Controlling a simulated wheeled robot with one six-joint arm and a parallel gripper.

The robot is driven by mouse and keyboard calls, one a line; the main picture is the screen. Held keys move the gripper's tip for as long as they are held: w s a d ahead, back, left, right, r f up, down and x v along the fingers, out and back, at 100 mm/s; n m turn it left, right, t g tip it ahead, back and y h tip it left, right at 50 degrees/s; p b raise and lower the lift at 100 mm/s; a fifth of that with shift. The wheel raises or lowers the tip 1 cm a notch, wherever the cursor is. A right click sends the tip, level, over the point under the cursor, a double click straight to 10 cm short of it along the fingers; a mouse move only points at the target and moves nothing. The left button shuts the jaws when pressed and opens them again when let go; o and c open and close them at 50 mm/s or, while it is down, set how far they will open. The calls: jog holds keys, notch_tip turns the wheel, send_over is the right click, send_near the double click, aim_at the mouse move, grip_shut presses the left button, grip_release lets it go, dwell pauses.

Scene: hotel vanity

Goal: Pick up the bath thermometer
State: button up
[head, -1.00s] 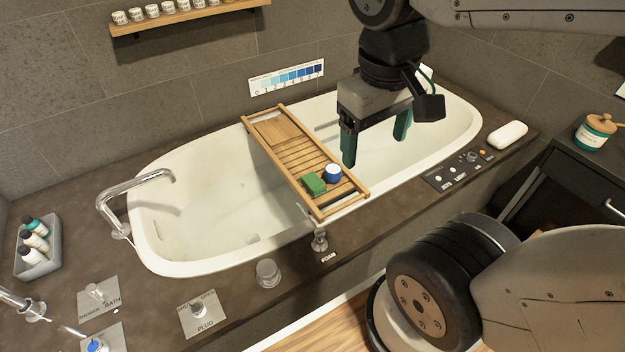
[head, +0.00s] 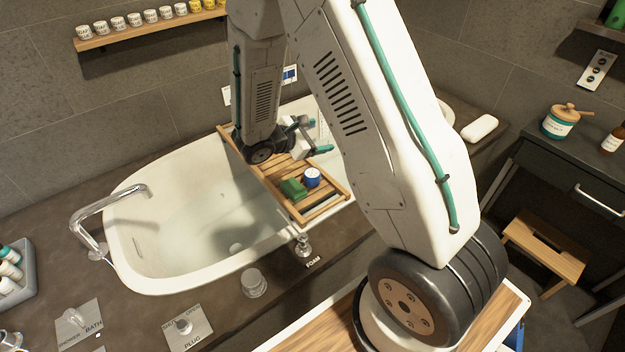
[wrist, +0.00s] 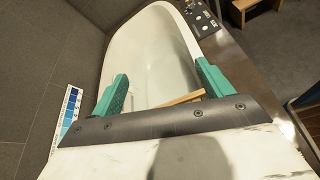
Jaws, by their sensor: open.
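I cannot make out a bath thermometer for certain in either view. A wooden bath caddy (head: 258,178) lies across the white bathtub (head: 150,285). On its near end are a green block (head: 292,189) and a small round blue and white item (head: 312,177). My gripper (head: 312,136) is over the tub just beyond the caddy, partly hidden by my arm. In the wrist view, my gripper (wrist: 162,75) has its teal fingers wide apart with nothing between them. A wooden edge (wrist: 182,100) shows low between them, with the pale tub inside beyond.
A tap (head: 110,205) stands at the tub's left end, with knobs along the near ledge. A white soap-like bar (head: 480,128) lies on the right ledge. A shelf of small cups (head: 150,22) is on the wall. A dark vanity with a jar (head: 560,122) and a wooden stool (head: 545,245) are right.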

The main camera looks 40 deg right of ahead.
notch_tip(320, 180, down, 9)
jog(key=w+a+n+t, duration=0.1)
jog(key=w+n+t, duration=0.1)
jog(key=w+n, duration=0.15)
jog(key=n+t+y, duration=0.1)
jog(key=n+t, duration=0.2)
jog(key=n, duration=0.2)
send_near(310, 175)
jog(key=x, duration=0.4)
jog(key=shift+w+r, duration=0.1)
jog(key=shift+r, duration=0.2)
jog(key=shift+w+d+f+y, duration=0.1)
jog(key=shift+d+f+y, duration=0.05)
jog(key=shift+f+y, duration=0.2)
jog(key=x, duration=0.7)
jog(key=shift+d+r, duration=0.1)
jog(key=shift+d, duration=0.15)
jog(key=c, duration=1.1)
